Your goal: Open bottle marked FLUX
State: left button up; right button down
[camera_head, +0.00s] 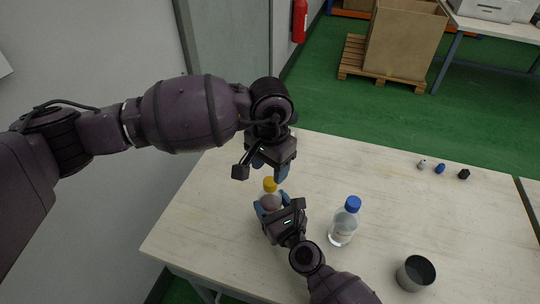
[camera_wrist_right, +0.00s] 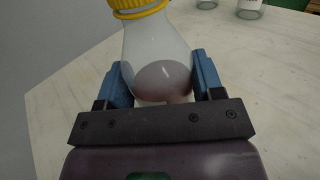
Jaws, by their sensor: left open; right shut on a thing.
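A clear bottle with a yellow cap (camera_head: 270,184) stands upright on the table, with a brownish content low inside. In the right wrist view its body (camera_wrist_right: 157,45) is between my right gripper's blue fingers (camera_wrist_right: 163,85), below the yellow cap (camera_wrist_right: 138,9). My right gripper (camera_head: 271,203) is shut on this bottle from the front. My left gripper (camera_head: 270,168) is open and empty, pointing down just above the yellow cap. A second clear bottle (camera_head: 343,228) with a blue cap stands to the right. No FLUX marking is readable on either bottle.
The pale wooden table (camera_head: 215,215) is mostly clear. A dark metal cup (camera_head: 416,273) stands at the front right. Small items, including a blue one (camera_head: 440,169) and a black one (camera_head: 464,174), lie near the back right edge. A wall is on the left.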

aim_at(270, 181)
pick_arm(q)
jog(key=shift+f, duration=2.25)
jog(key=shift+c, duration=0.3)
